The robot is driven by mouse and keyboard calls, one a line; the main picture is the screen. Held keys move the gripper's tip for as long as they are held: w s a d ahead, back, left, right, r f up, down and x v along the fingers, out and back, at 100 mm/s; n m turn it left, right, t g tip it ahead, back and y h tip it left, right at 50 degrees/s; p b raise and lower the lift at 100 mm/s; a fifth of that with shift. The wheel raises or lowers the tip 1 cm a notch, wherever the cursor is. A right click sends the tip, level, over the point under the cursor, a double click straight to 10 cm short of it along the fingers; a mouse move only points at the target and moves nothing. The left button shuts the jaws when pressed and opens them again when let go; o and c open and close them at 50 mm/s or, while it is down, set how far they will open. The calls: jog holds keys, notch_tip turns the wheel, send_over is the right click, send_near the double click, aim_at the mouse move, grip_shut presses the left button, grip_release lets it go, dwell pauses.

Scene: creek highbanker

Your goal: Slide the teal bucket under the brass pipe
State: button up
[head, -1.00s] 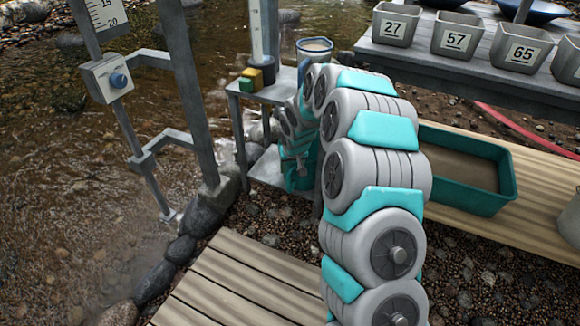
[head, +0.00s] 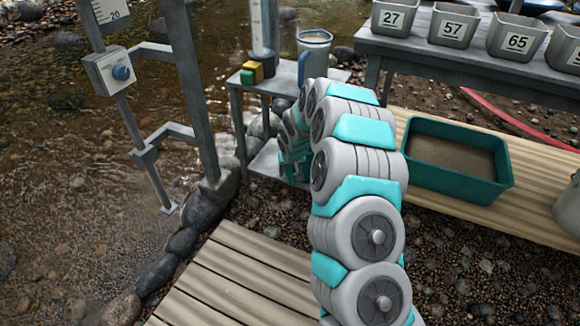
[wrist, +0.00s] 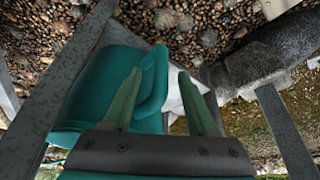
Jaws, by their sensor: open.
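My gripper (wrist: 160,85) is open. In the head view my gripper (head: 292,165) is low by the small grey stand, mostly behind my arm. The bucket cannot be told apart from my teal arm parts there. I cannot make out the brass pipe in either view.
The grey stand (head: 262,92) has a lower shelf (head: 262,168) and holds a cup (head: 315,58) on top. A teal tub (head: 455,190) of brown water sits on a wooden bench at right. Dark stones and a metal post (head: 190,95) border the creek at left.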

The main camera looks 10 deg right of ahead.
jog(key=shift+w+f, duration=0.2)
jog(key=shift+f, duration=0.4)
grip_shut()
dwell(0.4)
